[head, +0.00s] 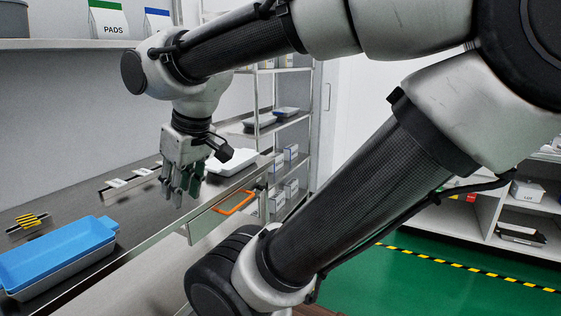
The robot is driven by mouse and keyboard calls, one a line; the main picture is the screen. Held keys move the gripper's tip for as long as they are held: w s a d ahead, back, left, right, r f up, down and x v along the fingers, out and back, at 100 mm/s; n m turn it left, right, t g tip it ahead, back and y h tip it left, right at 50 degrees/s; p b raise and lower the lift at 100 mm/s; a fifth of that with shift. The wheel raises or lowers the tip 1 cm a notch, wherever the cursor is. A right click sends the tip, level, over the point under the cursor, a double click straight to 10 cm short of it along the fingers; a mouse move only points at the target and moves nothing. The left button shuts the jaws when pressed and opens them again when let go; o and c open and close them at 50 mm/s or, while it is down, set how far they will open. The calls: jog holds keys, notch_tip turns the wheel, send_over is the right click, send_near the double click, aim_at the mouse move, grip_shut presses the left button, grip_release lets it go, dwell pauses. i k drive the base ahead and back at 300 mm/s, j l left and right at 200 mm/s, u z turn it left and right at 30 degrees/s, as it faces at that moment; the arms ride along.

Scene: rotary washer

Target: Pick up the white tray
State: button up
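A shallow white tray (238,160) lies on the dark steel counter, towards its far end. My gripper (184,194) hangs fingers-down over the counter, in front of the tray and to its left in the picture. Its fingers look spread, with gaps between them and nothing held. The gripper and wrist overlap the tray's left part, so that end is partly hidden. How high the fingertips are above the counter is hard to tell.
A blue tray (55,252) sits at the counter's near left. A yellow-black striped item (29,221) and a rail with white pieces (130,183) lie behind it. An orange handle (235,203) juts at the front edge. A wire rack (281,147) stands beyond.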

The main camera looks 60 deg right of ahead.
aim_at(243, 158)
jog(key=z, duration=1.35)
